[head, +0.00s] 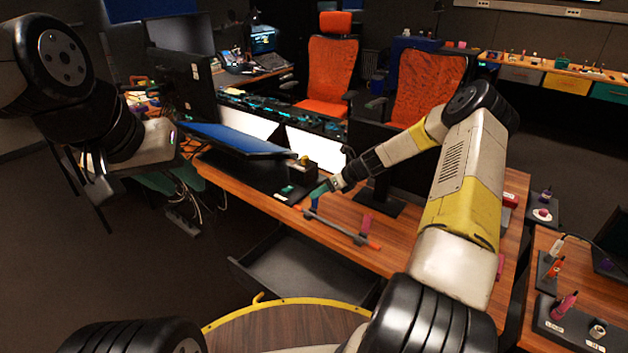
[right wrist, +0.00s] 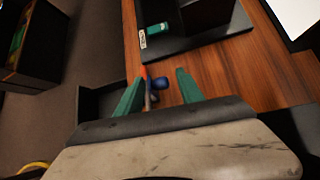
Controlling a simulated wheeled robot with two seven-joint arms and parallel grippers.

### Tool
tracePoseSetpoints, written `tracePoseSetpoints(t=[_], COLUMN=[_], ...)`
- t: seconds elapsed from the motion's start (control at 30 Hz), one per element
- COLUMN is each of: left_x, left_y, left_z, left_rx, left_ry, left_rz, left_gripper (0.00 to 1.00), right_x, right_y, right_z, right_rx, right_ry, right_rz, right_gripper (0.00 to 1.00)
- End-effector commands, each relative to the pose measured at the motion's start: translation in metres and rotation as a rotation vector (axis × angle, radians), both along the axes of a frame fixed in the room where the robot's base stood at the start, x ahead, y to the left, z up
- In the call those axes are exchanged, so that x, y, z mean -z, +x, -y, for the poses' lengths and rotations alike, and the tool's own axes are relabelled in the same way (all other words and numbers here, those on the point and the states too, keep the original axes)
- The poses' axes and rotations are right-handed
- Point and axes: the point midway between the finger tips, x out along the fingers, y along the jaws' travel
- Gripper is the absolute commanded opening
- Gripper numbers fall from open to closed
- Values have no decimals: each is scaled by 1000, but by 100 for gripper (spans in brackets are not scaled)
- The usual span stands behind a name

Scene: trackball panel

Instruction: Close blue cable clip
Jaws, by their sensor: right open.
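The blue cable clip (head: 315,202) is at the left end of a thin cable (head: 338,226) that runs along the front of the wooden desk. In the right wrist view the blue clip (right wrist: 159,82) lies between my open fingers, beside the orange cable end (right wrist: 144,73). My right gripper (right wrist: 158,92) has green fingertips, apart and empty. In the head view my right gripper (head: 318,191) is right above the clip and partly hides it. Whether the clip's lid is open is too small to tell.
A black platform with a green block (head: 287,190) lies behind the clip. An open drawer (head: 300,272) juts out under the desk edge. A monitor stand (head: 380,207) stands near my right arm.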

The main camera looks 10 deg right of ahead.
Motion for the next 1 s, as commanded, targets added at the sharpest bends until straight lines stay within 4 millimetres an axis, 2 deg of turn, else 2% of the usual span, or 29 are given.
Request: tracePoseSetpoints(t=[0.13,0.17,0.37,1.0], left_x=[0,0,0,0], left_y=[0,0,0,0], left_z=[0,0,0,0], left_rx=[0,0,0,0], left_ry=[0,0,0,0], left_rz=[0,0,0,0], left_gripper=[36,36,36,36], right_x=[0,0,0,-2], right_y=[0,0,0,-1], right_z=[0,0,1,-1], right_rx=[0,0,1,6], right_ry=[0,0,-1,-50], right_rz=[0,0,1,53], right_gripper=[45,41,1,0])
